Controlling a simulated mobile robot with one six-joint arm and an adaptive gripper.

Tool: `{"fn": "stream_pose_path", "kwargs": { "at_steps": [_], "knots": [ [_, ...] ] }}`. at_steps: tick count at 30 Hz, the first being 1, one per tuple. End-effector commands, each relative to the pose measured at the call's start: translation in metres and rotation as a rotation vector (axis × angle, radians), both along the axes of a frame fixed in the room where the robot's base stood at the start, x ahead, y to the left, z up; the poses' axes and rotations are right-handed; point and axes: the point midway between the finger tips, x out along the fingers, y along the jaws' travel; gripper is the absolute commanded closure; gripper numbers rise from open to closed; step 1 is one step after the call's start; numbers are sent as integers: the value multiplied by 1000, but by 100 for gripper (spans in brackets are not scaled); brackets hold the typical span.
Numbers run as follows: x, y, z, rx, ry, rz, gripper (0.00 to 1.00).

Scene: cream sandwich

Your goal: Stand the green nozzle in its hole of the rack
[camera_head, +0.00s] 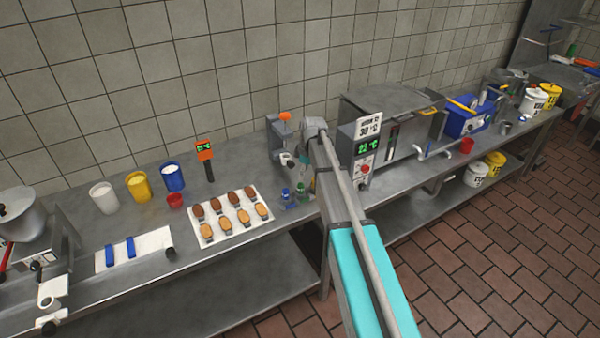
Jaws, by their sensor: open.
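Small blue and green pieces stand close together on the steel counter, just left of my arm. A green piece (291,206), which looks like the green nozzle, is at the front of this group, with blue pieces (285,192) behind it. The rack and its holes are too small and too hidden to make out. My gripper (304,164) is small and dark beside my arm's upper end, just above and behind this group. It is open, and I see nothing held in it. My arm hides part of this area.
A white tray (249,228) of brown and tan biscuits lies to the left. A grey device with an orange top (284,117) stands behind the group. The counter's front edge is near.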

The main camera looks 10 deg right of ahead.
Motion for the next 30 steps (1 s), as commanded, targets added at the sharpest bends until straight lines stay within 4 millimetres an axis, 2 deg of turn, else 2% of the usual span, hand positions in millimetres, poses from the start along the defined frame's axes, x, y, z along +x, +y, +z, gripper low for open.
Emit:
{"fn": "stream_pose_path", "kwargs": {
  "at_steps": [1,13,30],
  "knots": [
    [-1,-1,9,0,0,0,31],
    [-3,-5,39,0,0,0,31],
    [-3,-6,45,0,0,1,31]
  ]
}}
